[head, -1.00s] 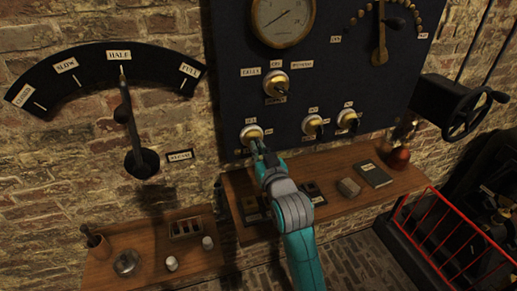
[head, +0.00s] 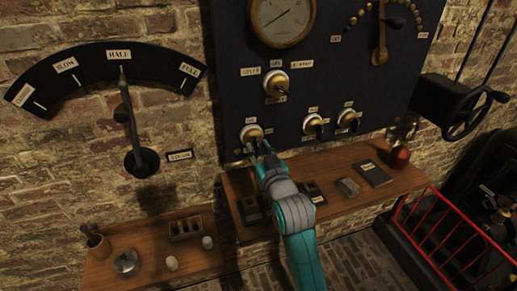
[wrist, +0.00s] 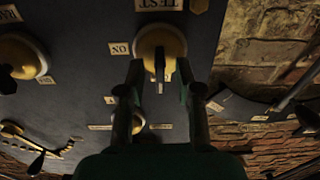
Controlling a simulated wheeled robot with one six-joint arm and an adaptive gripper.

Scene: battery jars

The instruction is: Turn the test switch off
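The test switch (head: 252,133) is a round brass boss with a dark lever, low on the left of the dark panel (head: 350,75). In the wrist view the switch (wrist: 160,42) is near the top middle, below an upside-down TEST label (wrist: 160,4). An ON label (wrist: 119,48) is at its left in that view. My gripper (head: 258,150) is at the switch in the head view. In the wrist view my gripper (wrist: 160,75) has its fingers apart, one on each side of the lever, with gaps visible. Contact cannot be made out.
Other brass switches (head: 276,83) (head: 313,125) are above and to the right. A wooden shelf (head: 330,204) with small boxes and a red bell (head: 399,156) runs below. A lever dial (head: 105,68) is on the left brick wall. A red railing (head: 440,240) is at right.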

